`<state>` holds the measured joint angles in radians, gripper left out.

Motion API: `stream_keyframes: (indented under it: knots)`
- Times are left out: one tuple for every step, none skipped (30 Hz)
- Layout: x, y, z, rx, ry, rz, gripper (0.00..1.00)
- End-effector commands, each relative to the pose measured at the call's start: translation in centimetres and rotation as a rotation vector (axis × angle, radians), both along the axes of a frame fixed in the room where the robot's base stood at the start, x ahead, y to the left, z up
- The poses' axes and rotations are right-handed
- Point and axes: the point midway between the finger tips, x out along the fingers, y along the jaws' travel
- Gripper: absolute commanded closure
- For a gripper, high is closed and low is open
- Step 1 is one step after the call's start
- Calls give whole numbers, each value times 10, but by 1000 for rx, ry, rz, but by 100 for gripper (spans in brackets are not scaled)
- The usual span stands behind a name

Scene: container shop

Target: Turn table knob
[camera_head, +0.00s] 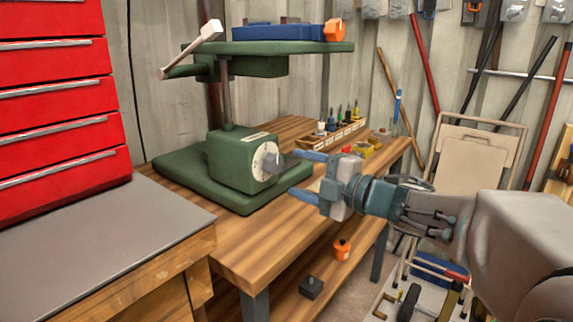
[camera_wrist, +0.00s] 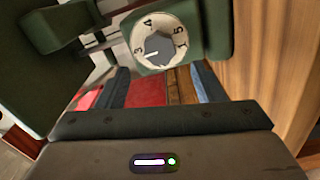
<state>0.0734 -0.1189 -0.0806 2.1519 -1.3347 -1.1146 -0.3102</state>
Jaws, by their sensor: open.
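The knob (camera_head: 268,161) is a grey knob on a white dial, on the right-facing side of a green machine (camera_head: 235,155) that stands on the wooden table (camera_head: 265,250). In the wrist view the knob (camera_wrist: 159,49) shows its dial numbers, including 3, 4, 5 and 1, with a white mark toward the left. My gripper (camera_head: 305,172) is open and empty, just right of the dial in the head view. In the wrist view its two blue fingers (camera_wrist: 160,84) are spread below the dial, apart from the knob.
A green upper plate (camera_head: 290,47) with a lever (camera_head: 205,40) overhangs the knob. A wooden rack of small bottles (camera_head: 325,138) and yellow and red items (camera_head: 362,150) stand behind my gripper. A red drawer cabinet (camera_head: 60,100) is at left. The table's front right is clear.

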Motion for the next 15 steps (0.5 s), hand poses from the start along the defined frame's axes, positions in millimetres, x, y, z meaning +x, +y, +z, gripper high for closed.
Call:
stream_keyframes:
  knots:
    - [-8, -11, 3, -1, 1, -4, 39]
    - [-12, -17, 3, -1, 1, -4, 39]
    - [-18, -24, 3, 0, 0, -4, 39]
    - [-22, -29, 3, -1, 1, -4, 39]
    - [-26, -34, 3, 0, 0, -3, 39]
    - [-30, -40, 2, -1, 1, -4, 39]
    - [-34, -44, 2, -1, 0, -3, 39]
    - [-37, -48, 2, -1, 0, -3, 39]
    - [-40, -52, 2, -1, 0, -3, 39]
    - [-43, -55, 1, -1, -1, -2, 39]
    - [-45, -57, 1, -2, 0, -2, 39]
    - [-47, -60, 1, -2, 0, -2, 39]
    - [-48, -62, 1, -2, 0, -1, 39]
    - [-49, -63, 1, -1, -1, -1, 39]
    - [-50, -65, 0, -1, 1, -1, 39]
